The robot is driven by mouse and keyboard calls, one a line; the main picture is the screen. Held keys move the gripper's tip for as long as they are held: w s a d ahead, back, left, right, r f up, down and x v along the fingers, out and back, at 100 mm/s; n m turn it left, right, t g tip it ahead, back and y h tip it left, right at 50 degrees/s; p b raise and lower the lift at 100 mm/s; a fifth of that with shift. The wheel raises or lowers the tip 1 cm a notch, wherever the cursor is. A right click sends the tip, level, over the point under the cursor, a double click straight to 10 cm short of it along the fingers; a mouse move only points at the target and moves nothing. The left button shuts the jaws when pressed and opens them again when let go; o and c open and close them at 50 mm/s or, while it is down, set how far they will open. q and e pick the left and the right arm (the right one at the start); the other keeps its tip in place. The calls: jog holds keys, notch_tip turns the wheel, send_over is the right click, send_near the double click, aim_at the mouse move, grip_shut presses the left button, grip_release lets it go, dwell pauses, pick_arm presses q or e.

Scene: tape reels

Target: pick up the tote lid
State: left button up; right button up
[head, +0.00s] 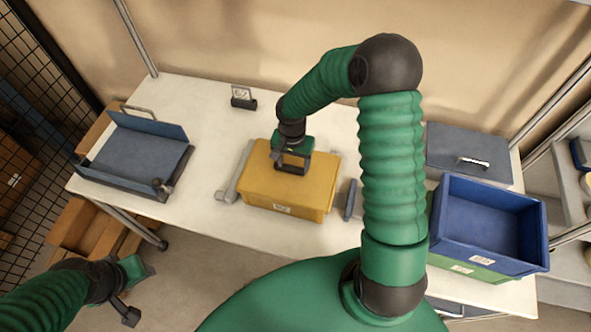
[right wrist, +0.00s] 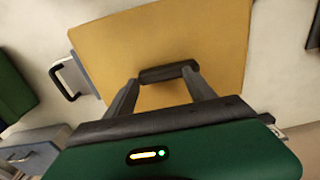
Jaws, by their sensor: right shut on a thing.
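A yellow tote (head: 278,206) stands near the middle of the white table, its flat yellow lid (head: 318,172) on top. My right gripper (head: 291,170) reaches down over the lid. In the right wrist view the fingers (right wrist: 168,78) close on a dark bar handle (right wrist: 168,72) on the yellow lid (right wrist: 130,45). I cannot see a gap between lid and tote. My left gripper (head: 138,292) is low at the bottom left, away from the table, and holds nothing that I can see; its jaw opening is unclear.
A blue-grey tray (head: 142,158) lies at the table's left. A grey bar (head: 238,172) is beside the tote. A blue crate (head: 488,225) sits on a green one (head: 465,268) at right, before a grey box with a handle (head: 462,145). A small card stand (head: 243,98) is behind.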

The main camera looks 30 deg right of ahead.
aim_at(290, 180)
jog(key=shift+s+a+f, duration=0.1)
jog(key=shift+a+f, duration=0.45)
jog(key=shift+a, duration=0.1)
jog(key=shift+c, duration=0.4)
jog(key=shift+w+d+r+b, duration=0.1)
jog(key=shift+w+r+b, duration=0.4)
jog(key=shift+r+b, duration=0.2)
grip_shut()
jog(key=shift+s+a+r+g+b, duration=0.2)
jog(key=shift+s+a, duration=0.15)
jog(key=shift+s, duration=0.25)
jog(key=shift+s+a+r+g+b, duration=0.15)
jog(key=shift+s+a, duration=0.2)
jog(key=shift+s, duration=0.25)
pick_arm(q)
jog(key=w+b+x, duration=0.1)
jog(key=b+x, duration=0.2)
jog(key=x, duration=0.4)
jog(key=shift+d, duration=0.2)
pick_arm(e)
jog(key=s+a+r, duration=0.1)
jog(key=s, duration=0.5)
jog(key=s+a, duration=0.2)
jog(key=s, duration=0.4)
jog(key=shift+a+r, duration=0.25)
jog(key=shift+r, duration=0.1)
